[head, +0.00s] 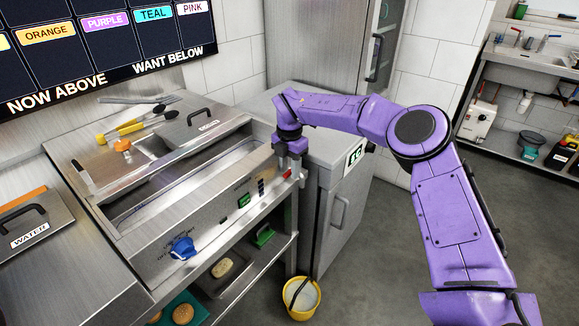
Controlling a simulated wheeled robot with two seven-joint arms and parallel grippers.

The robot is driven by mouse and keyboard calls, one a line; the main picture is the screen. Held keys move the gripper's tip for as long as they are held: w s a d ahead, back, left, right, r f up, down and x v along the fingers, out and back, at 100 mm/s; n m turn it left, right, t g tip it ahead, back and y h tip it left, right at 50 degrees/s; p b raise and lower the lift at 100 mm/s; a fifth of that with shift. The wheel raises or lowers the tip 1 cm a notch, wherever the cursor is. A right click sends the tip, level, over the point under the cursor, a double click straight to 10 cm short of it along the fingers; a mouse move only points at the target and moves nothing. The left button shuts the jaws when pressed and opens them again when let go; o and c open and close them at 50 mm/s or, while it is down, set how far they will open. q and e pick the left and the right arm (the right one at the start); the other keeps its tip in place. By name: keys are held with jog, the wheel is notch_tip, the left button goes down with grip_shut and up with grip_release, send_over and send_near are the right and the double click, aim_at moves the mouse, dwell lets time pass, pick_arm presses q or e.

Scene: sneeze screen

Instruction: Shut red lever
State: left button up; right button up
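A small red piece (287,174), which looks like the red lever, shows at the right end of the steel counter unit's front (215,225). My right gripper (290,165) points down right at it, and its fingers hide part of it. I cannot tell whether the fingers touch the red piece or how far apart they are. My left gripper is not in view.
A yellow bucket (301,296) stands on the floor below. Open floor lies to the right.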

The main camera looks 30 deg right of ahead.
jog(key=shift+w+r, duration=0.1)
jog(key=shift+r, duration=0.05)
dwell(0.3)
jog(key=s+d+r+n+p, duration=0.1)
jog(key=d+r+n+p, duration=0.1)
jog(key=r+n+p, duration=0.4)
jog(key=s+d+r+n+p, duration=0.2)
jog(key=r+n+p, duration=0.2)
jog(key=n+p, duration=0.35)
jog(key=s+d+f+n+h+b, duration=0.1)
jog(key=s+f+n+h+b, duration=0.1)
jog(key=s+f+n+h, duration=0.6)
jog(key=s+f+n+h+b, duration=0.15)
jog(key=s+f+n, duration=0.35)
jog(key=f, duration=0.7)
jog(key=s+a+f+n+t+y+b, duration=0.1)
jog(key=s+a+f+n+t, duration=0.1)
jog(key=s+f+n, duration=0.3)
jog(key=s+a+f+n+t+y+b, duration=0.2)
jog(key=s+f+n, duration=0.3)
jog(key=s+n, duration=0.2)
jog(key=shift+s+a+f+t, duration=0.15)
jog(key=shift+s+a+t, duration=0.15)
jog(key=shift+s, duration=0.95)
